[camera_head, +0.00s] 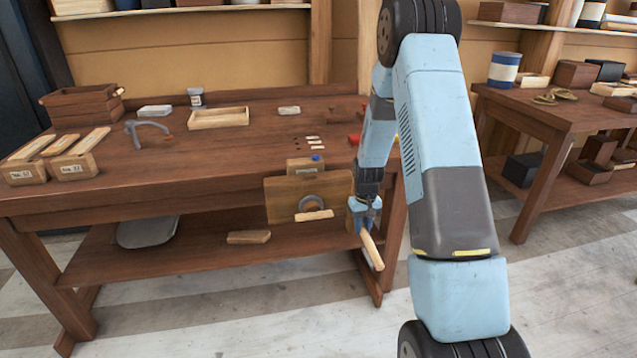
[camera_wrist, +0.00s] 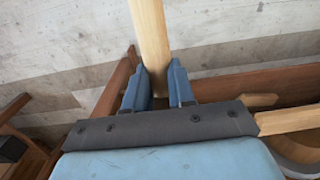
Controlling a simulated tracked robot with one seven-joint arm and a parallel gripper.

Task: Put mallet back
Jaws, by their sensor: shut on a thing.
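My gripper (camera_head: 365,212) is at the front right of the workbench, just right of the wooden panel (camera_head: 279,203). It is shut on a pale wooden handle (camera_head: 371,250), taken to be the mallet's, which slants down past the bench front. In the wrist view the handle (camera_wrist: 150,40) runs up between the two blue fingertips (camera_wrist: 160,85). The mallet's head cannot be made out; my gripper may hide it. The panel hangs at the bench's front edge, with a grey curved part and a pale wooden bar (camera_head: 314,216) on it.
The workbench top (camera_head: 250,140) carries a tray (camera_head: 218,117), a clamp-like grey tool (camera_head: 148,128), labelled blocks (camera_head: 75,167) and a small block with a blue top (camera_head: 305,165). A lower shelf (camera_head: 190,250) holds a wood block (camera_head: 248,237). Open floor lies in front.

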